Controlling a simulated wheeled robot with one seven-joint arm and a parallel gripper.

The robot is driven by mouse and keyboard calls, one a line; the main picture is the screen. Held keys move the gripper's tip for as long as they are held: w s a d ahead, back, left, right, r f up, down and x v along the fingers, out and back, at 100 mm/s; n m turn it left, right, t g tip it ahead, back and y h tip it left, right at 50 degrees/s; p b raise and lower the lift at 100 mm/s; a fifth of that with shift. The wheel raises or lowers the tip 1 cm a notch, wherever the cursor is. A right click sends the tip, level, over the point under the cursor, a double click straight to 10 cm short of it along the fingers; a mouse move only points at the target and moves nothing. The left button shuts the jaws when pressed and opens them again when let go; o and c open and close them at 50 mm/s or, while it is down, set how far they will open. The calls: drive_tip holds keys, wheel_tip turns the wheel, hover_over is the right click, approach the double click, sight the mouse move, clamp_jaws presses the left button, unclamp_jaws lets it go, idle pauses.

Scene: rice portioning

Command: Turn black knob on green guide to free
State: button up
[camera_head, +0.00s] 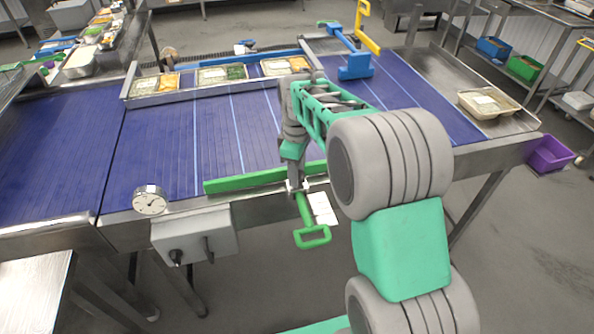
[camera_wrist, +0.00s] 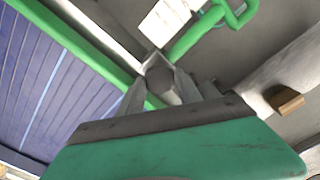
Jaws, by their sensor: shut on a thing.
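The green guide (camera_head: 245,182) lies along the near edge of the blue conveyor, with a green handle (camera_head: 312,238) hanging off the front. In the wrist view the guide's green bar (camera_wrist: 85,48) runs in from the top left, and the handle is at the top right (camera_wrist: 232,18). The dark knob (camera_wrist: 159,76) sits between the fingers of my gripper (camera_wrist: 160,88), which is shut on it. In the head view my gripper (camera_head: 294,185) is at the guide where the handle joins it; the knob is hidden there. The knob's turn position cannot be told.
A grey control box (camera_head: 195,238) with black switches and a round gauge (camera_head: 150,201) are on the conveyor's front edge, left of my gripper. Food trays (camera_head: 222,74) stand along the far side. Another tray (camera_head: 488,103) is at the right. White papers (camera_head: 322,208) hang beside the handle.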

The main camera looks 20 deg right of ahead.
drive_tip(key=shift+n, duration=0.4)
drive_tip(key=o, duration=1.4)
drive_tip(key=shift+c, duration=0.2)
wheel_tip(320, 180, up, 8)
drive_tip(key=shift+f+b, duration=0.25)
drive_tip(key=shift+b, duration=0.15)
drive_tip(key=shift+r, duration=0.2)
